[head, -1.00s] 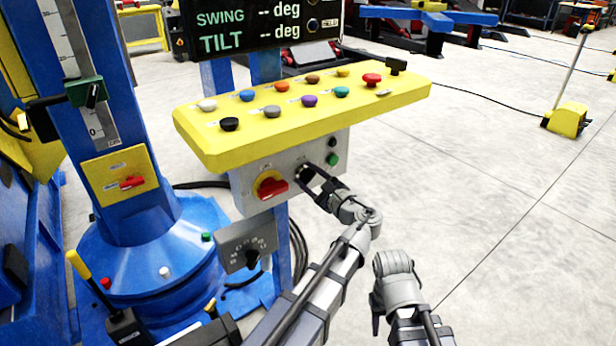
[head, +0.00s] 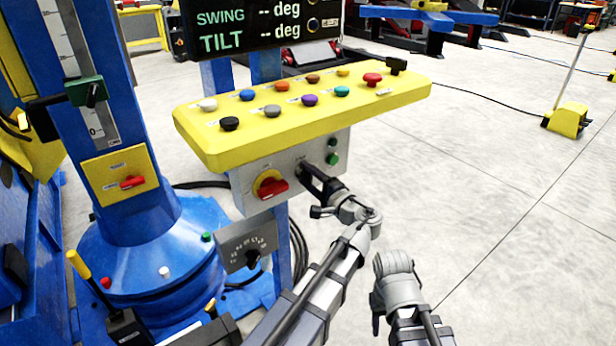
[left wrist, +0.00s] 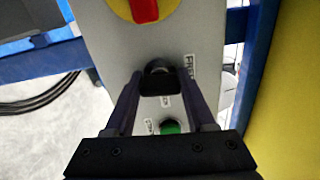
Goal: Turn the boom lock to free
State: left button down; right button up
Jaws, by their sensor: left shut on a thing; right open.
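A small black knob (left wrist: 158,80) sits on the front of the grey control box (head: 243,188), with small labels beside and below it in the left wrist view; the one on its right looks like "FREE". My left gripper (head: 308,175) is shut on this knob, one finger on each side in the left wrist view. The head view mostly hides the knob behind the fingers. A red lever (head: 132,182) on a yellow plate sits on the blue column. Only grey links of my right arm show at the lower middle; its fingers are not visible.
A red rotary switch on a yellow disc (head: 270,187) and a green button (head: 332,159) flank the knob. The yellow console (head: 215,155) with several coloured buttons overhangs it. A grey dial plate (head: 236,250) hangs lower.

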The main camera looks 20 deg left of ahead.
pick_arm(q)
jog(key=shift+n, duration=0.5)
jog(key=shift+c, duration=1.2)
grip_release()
jog(key=shift+s, duration=0.1)
pick_arm(e)
jog(key=shift+d, duration=0.1)
